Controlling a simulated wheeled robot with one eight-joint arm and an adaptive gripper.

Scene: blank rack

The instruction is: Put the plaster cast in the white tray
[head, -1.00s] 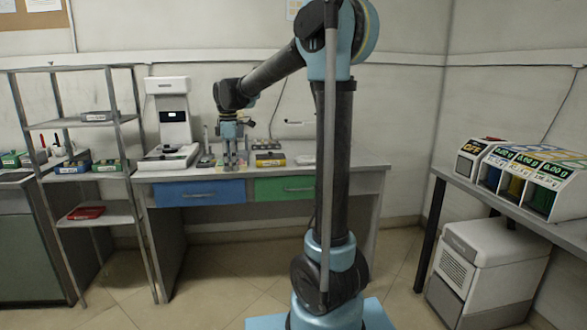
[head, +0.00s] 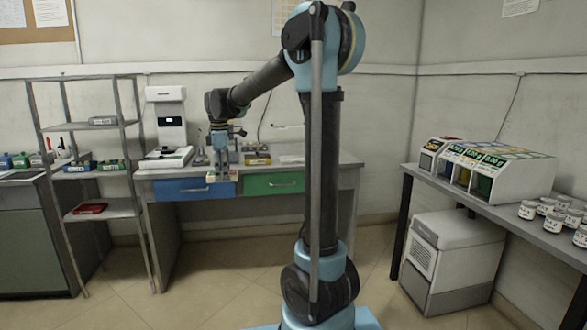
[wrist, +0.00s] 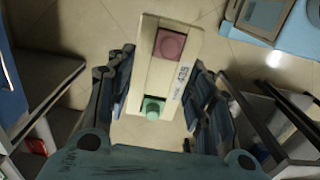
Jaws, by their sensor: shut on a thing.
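My gripper (head: 221,166) is in front of the bench, pointing down. It is shut on a long cream block (wrist: 151,74), which sits between the fingers in the wrist view. The block carries a pink square piece, a green rounded piece and a printed label. In the head view the block (head: 222,178) shows small under the fingers, before the drawer fronts. I cannot tell for sure that this block is the plaster cast. A flat whitish thing (head: 291,160) lies on the bench to the right; I cannot tell whether it is the white tray.
The bench (head: 343,163) also bears a white instrument (head: 168,125). A metal rack (head: 107,172) with small bins stands left. At right, a table holds a dispenser unit (head: 487,168) and several labelled jars (head: 527,210), with a white machine (head: 452,258) below. Open floor lies between.

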